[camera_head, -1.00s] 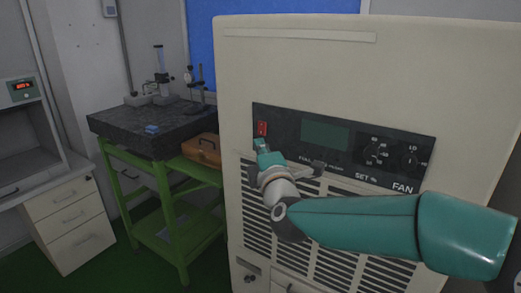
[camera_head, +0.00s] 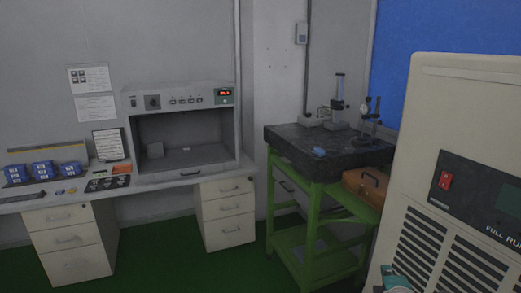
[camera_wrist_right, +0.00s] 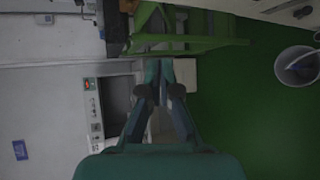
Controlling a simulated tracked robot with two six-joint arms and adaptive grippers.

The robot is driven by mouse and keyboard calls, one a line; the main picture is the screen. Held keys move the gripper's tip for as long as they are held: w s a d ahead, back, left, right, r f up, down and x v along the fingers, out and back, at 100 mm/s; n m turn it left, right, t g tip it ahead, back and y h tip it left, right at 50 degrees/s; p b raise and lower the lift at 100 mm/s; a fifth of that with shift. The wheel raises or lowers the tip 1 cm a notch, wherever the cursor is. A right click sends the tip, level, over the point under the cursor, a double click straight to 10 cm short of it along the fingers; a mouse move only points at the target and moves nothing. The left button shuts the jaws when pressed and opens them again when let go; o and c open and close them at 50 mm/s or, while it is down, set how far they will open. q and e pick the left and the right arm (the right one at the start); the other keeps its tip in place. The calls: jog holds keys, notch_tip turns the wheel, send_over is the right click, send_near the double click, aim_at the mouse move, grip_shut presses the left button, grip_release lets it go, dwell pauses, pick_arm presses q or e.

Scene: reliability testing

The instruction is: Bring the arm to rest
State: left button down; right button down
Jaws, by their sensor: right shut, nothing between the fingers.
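My right gripper (camera_head: 389,270) shows only as a small teal piece at the bottom edge of the head view, in front of the beige machine (camera_head: 465,95). In the right wrist view my right gripper (camera_wrist_right: 166,70) is shut, its two fingers together with nothing between them. It is clear of the surfaces around it, with the green stand and the test cabinet behind it. My left gripper is in neither view. The beige machine has a black panel with a red switch (camera_head: 445,180).
A green stand (camera_head: 312,225) with a dark granite plate (camera_head: 330,155) and a brown case (camera_head: 367,185) stands left of the machine. A test cabinet (camera_head: 180,95) sits on the desk at left. A bin (camera_wrist_right: 298,66) is on the green floor in the wrist view.

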jog(key=s+a+f+m+g+y, duration=0.1)
jog(key=s+a+f+g, duration=0.15)
jog(key=f, duration=0.55)
jog(key=s+a+f+m+g+y, duration=0.15)
jog(key=s+a+f, duration=0.25)
jog(key=f, duration=0.4)
jog(key=s+a+f+g+y, duration=0.2)
jog(key=s+a+f, duration=0.1)
jog(key=f, duration=0.5)
jog(key=s+a+f+m+g+y, duration=0.2)
jog(key=s+a+f+m+g, duration=0.1)
jog(key=s+m, duration=0.5)
jog(key=s+a+f+m+g+y, duration=0.1)
jog(key=s+a+f+m+g, duration=0.3)
jog(key=s, duration=0.7)
jog(key=a+f+m, duration=0.2)
jog(key=a+m, duration=0.1)
jog(key=m, duration=0.1)
jog(key=shift+s+f+y, duration=0.15)
jog(key=shift+f+y, duration=0.05)
jog(key=shift+y, duration=0.15)
